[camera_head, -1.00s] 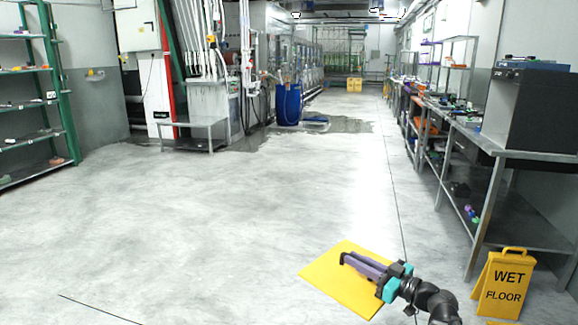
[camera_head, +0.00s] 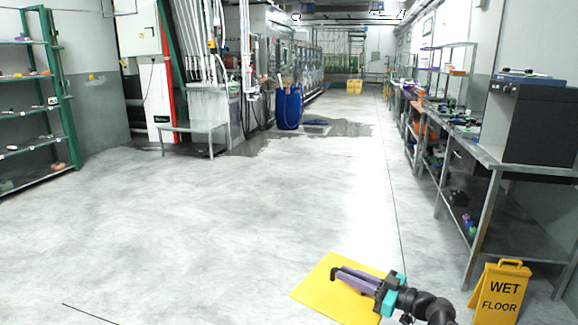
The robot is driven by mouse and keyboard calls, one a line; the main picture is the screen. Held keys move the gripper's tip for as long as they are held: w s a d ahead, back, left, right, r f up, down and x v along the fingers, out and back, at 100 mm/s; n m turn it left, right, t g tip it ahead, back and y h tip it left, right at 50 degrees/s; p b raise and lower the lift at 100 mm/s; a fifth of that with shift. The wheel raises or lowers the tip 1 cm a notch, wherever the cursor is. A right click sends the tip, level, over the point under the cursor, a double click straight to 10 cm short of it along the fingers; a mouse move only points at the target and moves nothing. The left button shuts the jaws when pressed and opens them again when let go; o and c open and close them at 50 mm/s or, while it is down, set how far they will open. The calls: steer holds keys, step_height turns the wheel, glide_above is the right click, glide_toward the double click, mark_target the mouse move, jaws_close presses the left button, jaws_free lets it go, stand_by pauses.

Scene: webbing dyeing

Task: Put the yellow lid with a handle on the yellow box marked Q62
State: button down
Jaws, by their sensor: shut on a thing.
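The yellow lid (camera_head: 322,296) is a flat, bright yellow plate at the bottom of the head view, right of centre. My gripper (camera_head: 342,275) lies over it with purple fingers shut on it. The lid's handle is hidden by the fingers. The lid is held out in front of me above the grey floor; its exact height cannot be told. Far down the aisle, small yellow boxes (camera_head: 354,86) stand on the floor. They are too small for any marking, such as Q62, to be read.
A yellow wet-floor sign (camera_head: 500,292) stands at the lower right beside a long metal workbench (camera_head: 478,153). A green shelf rack (camera_head: 70,95) is at the left. A blue drum (camera_head: 289,108) stands near a dark wet patch (camera_head: 345,128). The middle floor is clear.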

steer(key=shift+r+p, duration=3.75)
steer(key=shift+p, duration=1.85)
steer(key=shift+r+p, duration=0.15)
steer(key=shift+p, duration=0.25)
steer(key=shift+s, duration=0.2)
